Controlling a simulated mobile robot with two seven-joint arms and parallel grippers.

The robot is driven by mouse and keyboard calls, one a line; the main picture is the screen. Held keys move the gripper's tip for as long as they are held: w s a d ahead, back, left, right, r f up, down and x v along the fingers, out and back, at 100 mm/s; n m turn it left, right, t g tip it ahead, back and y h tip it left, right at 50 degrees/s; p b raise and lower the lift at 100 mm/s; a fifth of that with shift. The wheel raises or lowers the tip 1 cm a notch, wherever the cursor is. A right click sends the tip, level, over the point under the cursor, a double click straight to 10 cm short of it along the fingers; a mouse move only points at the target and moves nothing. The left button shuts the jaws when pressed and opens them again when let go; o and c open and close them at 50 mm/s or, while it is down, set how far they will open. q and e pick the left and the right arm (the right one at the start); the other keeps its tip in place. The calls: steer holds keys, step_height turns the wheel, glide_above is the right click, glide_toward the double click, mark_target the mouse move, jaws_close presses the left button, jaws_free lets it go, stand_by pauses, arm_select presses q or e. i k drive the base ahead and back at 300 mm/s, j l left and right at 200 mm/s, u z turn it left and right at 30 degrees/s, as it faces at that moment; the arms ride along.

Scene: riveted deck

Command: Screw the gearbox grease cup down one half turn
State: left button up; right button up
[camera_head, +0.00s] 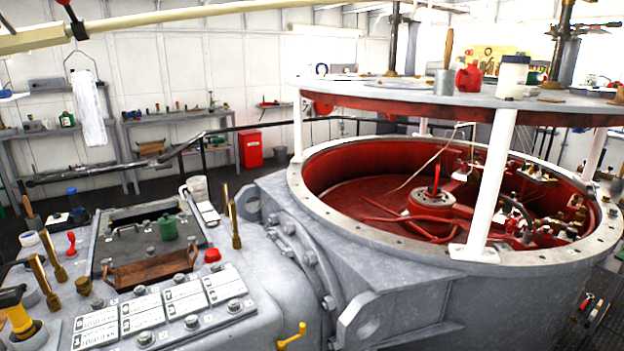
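A large grey gearbox housing (262,300) fills the lower left. A small brass round cap (83,286) stands upright on its top at the left, and it looks most like the grease cup. A red round cap (212,255) sits on the housing beside the label plates. I cannot tell for certain which fitting is the grease cup, nor how far it is screwed down. Neither of my grippers is in view, and nothing visible touches the brass cap.
Brass levers (46,280) rise left of the brass cap. A yellow-and-black object (15,312) stands at the left edge. A green can (168,227) and a brown wooden tray (150,268) are on the housing. A large red-lined drum (350,190) fills the right. A yellow crank (292,337) is in front.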

mark_target(83, 283)
steer(key=u, duration=1.4)
steer(key=i+l, duration=0.9)
steer(key=u, duration=1.25)
steer(key=i+l, duration=0.05)
